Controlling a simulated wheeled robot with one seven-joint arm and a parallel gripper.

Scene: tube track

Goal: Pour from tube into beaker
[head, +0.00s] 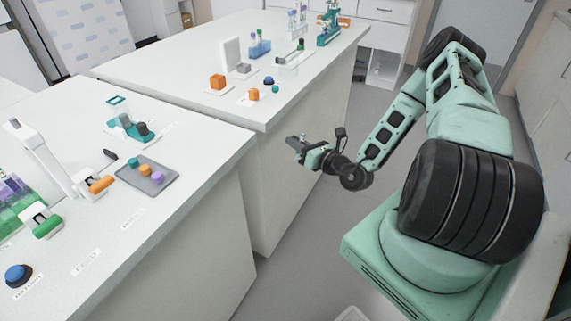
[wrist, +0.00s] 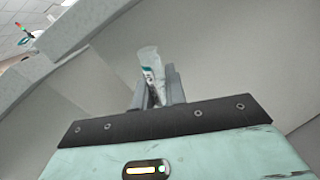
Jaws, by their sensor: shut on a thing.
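My gripper (head: 300,144) is in the air beside the white benches in the head view, over the floor gap to their right. In the wrist view its two grey fingers (wrist: 157,92) are shut on a clear, whitish tube (wrist: 149,60) with a teal mark and dark print. The tube sticks out past the fingertips. Its lower part is hidden between the fingers, and I cannot tell its contents. No beaker can be made out for certain in either view.
The near bench (head: 190,150) carries a grey tray (head: 162,186) with coloured knobs, a teal holder and a green rack at left. The far bench (head: 310,80) carries orange blocks, a blue tube rack (head: 260,49) and a teal stand (head: 328,30). Floor around my gripper looks clear.

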